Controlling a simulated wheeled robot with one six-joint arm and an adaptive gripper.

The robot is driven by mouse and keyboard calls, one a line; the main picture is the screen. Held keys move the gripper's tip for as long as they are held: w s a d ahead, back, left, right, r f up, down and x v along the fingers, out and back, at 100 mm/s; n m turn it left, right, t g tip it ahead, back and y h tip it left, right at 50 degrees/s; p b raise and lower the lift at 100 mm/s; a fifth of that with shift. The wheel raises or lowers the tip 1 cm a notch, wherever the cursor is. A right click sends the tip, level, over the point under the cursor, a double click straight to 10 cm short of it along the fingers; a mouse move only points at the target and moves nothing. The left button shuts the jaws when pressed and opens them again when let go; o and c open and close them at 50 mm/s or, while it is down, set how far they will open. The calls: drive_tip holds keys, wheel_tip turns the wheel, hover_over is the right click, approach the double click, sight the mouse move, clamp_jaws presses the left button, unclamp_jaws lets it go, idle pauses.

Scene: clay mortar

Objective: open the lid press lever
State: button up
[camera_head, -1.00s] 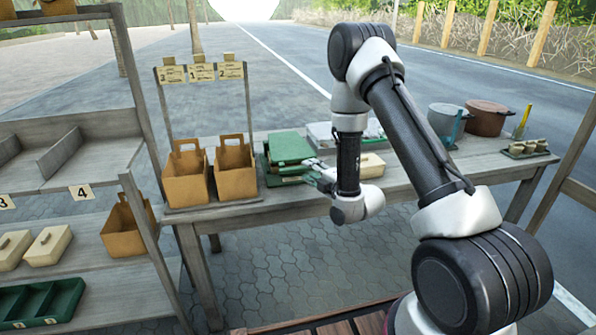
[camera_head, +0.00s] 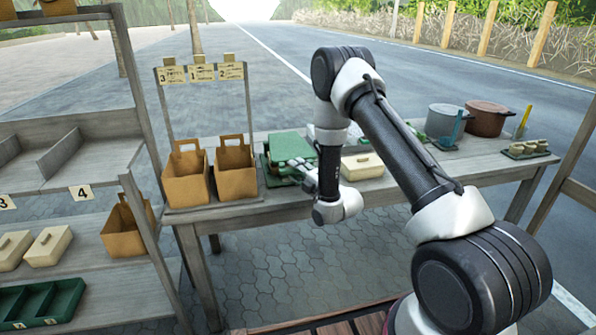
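A green lid press (camera_head: 289,147) stands on the wooden table, right of two brown paper bags. Its top looks like a flat green block. I cannot make out its lever clearly; the front right of the press is partly hidden by my gripper. My gripper (camera_head: 292,172) reaches left from the end of my arm, at the front of the press. Its fingers are small and overlap the green parts, so I cannot tell whether they touch the press or hold anything.
Paper bags (camera_head: 235,170) stand close left of the press. A cream lidded box (camera_head: 362,166) sits to the right, behind my arm. A shelf (camera_head: 70,165) stands at left.

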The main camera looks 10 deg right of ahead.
clamp_jaws()
drive_tip(key=shift+r, duration=0.15)
